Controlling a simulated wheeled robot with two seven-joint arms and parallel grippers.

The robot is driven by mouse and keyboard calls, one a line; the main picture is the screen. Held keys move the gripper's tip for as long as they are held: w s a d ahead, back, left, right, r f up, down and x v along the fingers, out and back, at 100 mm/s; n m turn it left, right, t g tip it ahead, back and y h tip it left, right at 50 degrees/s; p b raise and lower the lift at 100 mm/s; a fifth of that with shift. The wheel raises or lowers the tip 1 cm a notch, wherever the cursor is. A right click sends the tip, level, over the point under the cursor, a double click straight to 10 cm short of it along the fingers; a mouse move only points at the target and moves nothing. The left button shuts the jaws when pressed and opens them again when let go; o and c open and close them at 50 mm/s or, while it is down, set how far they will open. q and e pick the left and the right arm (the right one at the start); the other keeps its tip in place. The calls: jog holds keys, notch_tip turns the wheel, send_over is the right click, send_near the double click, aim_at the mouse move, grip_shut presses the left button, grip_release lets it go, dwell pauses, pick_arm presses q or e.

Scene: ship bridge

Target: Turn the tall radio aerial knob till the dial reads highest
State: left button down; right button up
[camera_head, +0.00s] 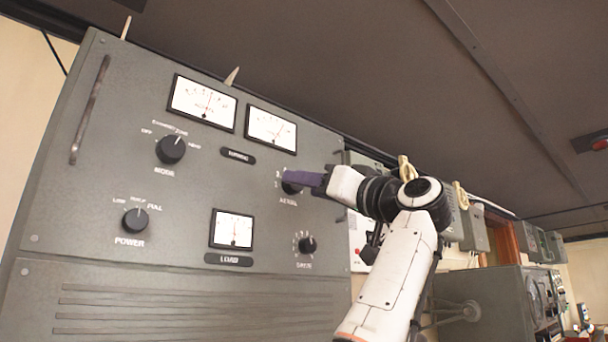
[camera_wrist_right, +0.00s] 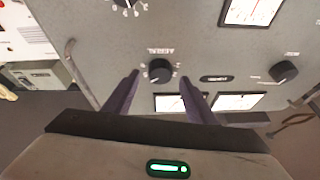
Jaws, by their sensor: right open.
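The grey radio cabinet (camera_head: 150,215) fills the left of the head view. Its dark aerial knob (camera_head: 289,188) is partly hidden behind my right gripper (camera_head: 305,180). In the right wrist view, which sees the panel upside down, the aerial knob (camera_wrist_right: 160,71) lies between the tips of my right gripper (camera_wrist_right: 160,78). The jaws are open, with a gap on each side of the knob. Two upper meters, a left dial (camera_head: 203,101) and a right dial (camera_head: 271,130), show red needles. The right dial's needle leans right. My left gripper is out of view.
A mode knob (camera_head: 171,149), a power knob (camera_head: 135,220), a lower right knob (camera_head: 307,245) and the load meter (camera_head: 231,229) share the panel. A handle (camera_head: 90,110) stands out at the cabinet's left. More equipment (camera_head: 480,300) stands at the right.

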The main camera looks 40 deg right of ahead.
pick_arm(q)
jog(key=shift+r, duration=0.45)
pick_arm(e)
jog(key=shift+x, duration=0.95)
jog(key=c, duration=1)
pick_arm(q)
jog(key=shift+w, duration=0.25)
pick_arm(e)
jog(key=shift+c, duration=0.2)
jog(key=shift+m, duration=0.6)
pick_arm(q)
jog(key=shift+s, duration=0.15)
pick_arm(e)
jog(key=shift+s+a+r+m+g+h, duration=0.15)
jog(key=shift+m+h, duration=0.8)
jog(key=shift+m, duration=0.75)
jog(key=shift+w+a+f+m+g+h, duration=0.1)
jog(key=shift+m+h, duration=0.9)
jog(key=shift+m, duration=0.7)
jog(key=shift+s+a+r+m+g+h, duration=0.15)
jog(key=shift+m+h, duration=0.8)
jog(key=shift+m, duration=0.75)
jog(key=shift+w+f, duration=0.1)
